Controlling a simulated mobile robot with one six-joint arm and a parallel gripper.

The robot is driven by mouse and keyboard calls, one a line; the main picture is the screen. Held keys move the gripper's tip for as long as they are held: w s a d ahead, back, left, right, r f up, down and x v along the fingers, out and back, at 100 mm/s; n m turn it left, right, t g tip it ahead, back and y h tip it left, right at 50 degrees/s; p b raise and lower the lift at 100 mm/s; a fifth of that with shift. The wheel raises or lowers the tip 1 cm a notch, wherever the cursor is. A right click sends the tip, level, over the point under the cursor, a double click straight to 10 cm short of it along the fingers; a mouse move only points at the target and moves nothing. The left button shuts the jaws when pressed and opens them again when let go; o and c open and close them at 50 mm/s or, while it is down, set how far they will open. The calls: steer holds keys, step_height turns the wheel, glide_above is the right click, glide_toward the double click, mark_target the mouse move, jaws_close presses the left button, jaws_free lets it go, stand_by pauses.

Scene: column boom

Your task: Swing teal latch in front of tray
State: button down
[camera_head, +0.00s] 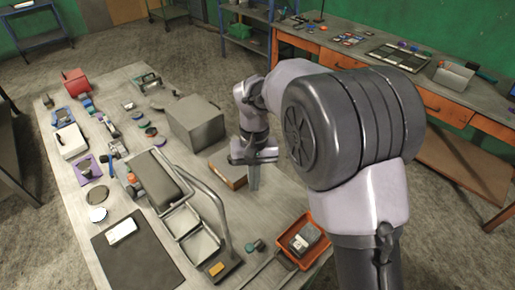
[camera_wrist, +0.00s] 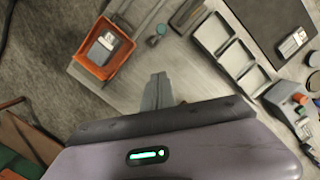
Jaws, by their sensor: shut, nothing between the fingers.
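A small teal piece (camera_head: 254,246), which looks like the latch, lies on the table left of an orange tray (camera_head: 318,256) that holds a dark device. In the wrist view the teal piece (camera_wrist: 152,41) shows as a small knob with a paler round end, right of the orange tray (camera_wrist: 90,67). I cannot tell how it turns. My gripper (camera_head: 254,186) points down above the table, beyond the tray and apart from the latch. In the wrist view my gripper's fingers (camera_wrist: 158,88) are together and empty.
A large grey box (camera_head: 194,122) and a brown box (camera_head: 229,170) stand near my gripper. Bare table lies between the gripper and the orange tray.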

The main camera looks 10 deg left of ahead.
steer(key=a+f+n+g+h+p, duration=0.1)
steer(key=a+f, duration=0.3)
steer(key=f, duration=0.3)
steer(key=shift+s+a+n, duration=0.15)
steer(key=shift+s+n, duration=0.1)
steer(key=shift+n, duration=0.05)
steer(key=b+x, duration=0.1)
steer(key=x, duration=0.9)
steer(key=shift+s+d+f+b, duration=0.15)
steer(key=shift+d+f+b, duration=0.05)
steer(key=shift+b, duration=0.2)
steer(key=s, duration=0.1)
steer(key=s+d, duration=0.1)
steer(key=shift+s, duration=0.25)
steer(key=shift+s+d, duration=0.2)
steer(key=shift+s, duration=0.3)
